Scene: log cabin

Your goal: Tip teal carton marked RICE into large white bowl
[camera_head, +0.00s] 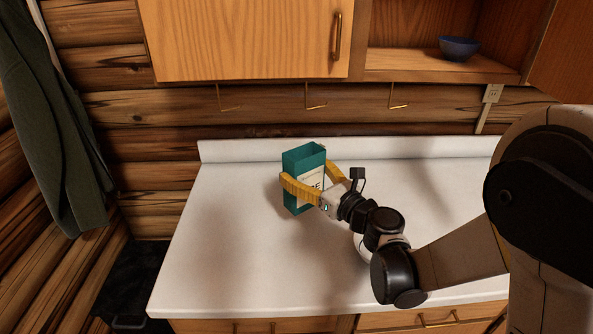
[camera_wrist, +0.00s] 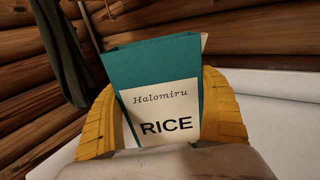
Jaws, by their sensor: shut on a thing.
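The teal carton (camera_head: 303,164) is upright over the left part of the white counter, with its top open. In the wrist view the carton (camera_wrist: 158,66) shows a cream label reading "Halomiru RICE" and leans slightly. My gripper (camera_head: 308,180) has its yellow fingers on both sides of the carton and is shut on it. The yellow fingers also flank the carton in the wrist view. I cannot tell whether the carton's base touches the counter. No large white bowl shows in either view. The inside of the carton is too dark to see contents.
The white counter (camera_head: 235,240) is bare around the carton. A low backsplash and log wall stand behind it. A wooden cabinet (camera_head: 240,38) hangs above, with hooks beneath. A blue bowl (camera_head: 459,47) sits on the open shelf. A dark green coat (camera_head: 50,120) hangs at left.

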